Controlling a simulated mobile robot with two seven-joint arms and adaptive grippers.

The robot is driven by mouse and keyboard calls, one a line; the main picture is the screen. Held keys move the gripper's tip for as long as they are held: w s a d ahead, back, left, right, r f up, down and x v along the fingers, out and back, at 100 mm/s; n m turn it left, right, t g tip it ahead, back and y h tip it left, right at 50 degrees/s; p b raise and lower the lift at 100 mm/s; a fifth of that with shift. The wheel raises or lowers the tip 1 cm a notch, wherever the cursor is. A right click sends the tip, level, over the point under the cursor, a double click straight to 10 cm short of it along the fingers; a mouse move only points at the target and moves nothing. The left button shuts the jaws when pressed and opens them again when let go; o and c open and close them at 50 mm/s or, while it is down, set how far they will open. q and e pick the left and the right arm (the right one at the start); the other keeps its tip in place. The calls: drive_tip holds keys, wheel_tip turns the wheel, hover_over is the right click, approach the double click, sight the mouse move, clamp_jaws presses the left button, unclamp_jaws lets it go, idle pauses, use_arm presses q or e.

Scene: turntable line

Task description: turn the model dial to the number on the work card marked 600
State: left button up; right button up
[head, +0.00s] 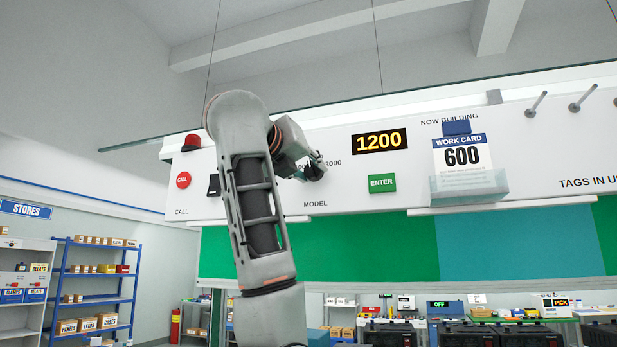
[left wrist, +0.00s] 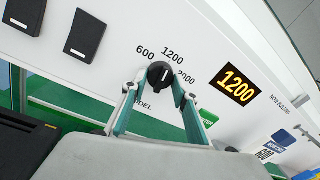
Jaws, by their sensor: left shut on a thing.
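The model dial is a black knob (left wrist: 160,74) on the white panel, with 600, 1200 and 2000 printed around it. In the left wrist view its white mark points toward 1200. My left gripper (head: 312,166) is at the dial, and its fingers (left wrist: 158,98) are shut on it from both sides. In the head view the gripper and wrist hide part of the dial and its numbers. The display (head: 379,140) reads 1200. The work card (head: 462,155) reads 600 and stands in a clear holder. My right gripper is not in view.
A green ENTER button (head: 382,183) is right of the dial. A red CALL button (head: 183,180) and a black switch (head: 214,185) are to its left. Metal pegs (head: 574,107) stick out at the upper right. A green board (head: 350,245) hangs below the panel.

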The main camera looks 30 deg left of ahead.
use_arm(q)
drive_tip(key=n+b, duration=0.1)
drive_tip(key=n, duration=0.1)
drive_tip(key=shift+f+n+b, duration=0.15)
drive_tip(key=shift+n+b, duration=0.2)
drive_tip(key=shift+n, duration=0.05)
drive_tip(key=n+b, duration=0.1)
drive_tip(key=n, duration=0.1)
drive_tip(key=shift+n, duration=0.4)
drive_tip(key=n, duration=0.3)
drive_tip(key=shift+d+n+y, duration=0.1)
drive_tip(key=shift+n+y, duration=0.2)
drive_tip(key=shift+y, duration=0.1)
drive_tip(key=shift+r+n+t+b, duration=0.2)
drive_tip(key=shift+n+t+b, duration=0.15)
drive_tip(key=shift+n, duration=1.25)
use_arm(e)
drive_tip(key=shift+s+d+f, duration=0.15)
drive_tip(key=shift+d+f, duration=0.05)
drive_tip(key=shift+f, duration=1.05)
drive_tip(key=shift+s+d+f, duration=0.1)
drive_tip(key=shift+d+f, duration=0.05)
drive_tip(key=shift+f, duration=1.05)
use_arm(q)
drive_tip(key=o, duration=1.1)
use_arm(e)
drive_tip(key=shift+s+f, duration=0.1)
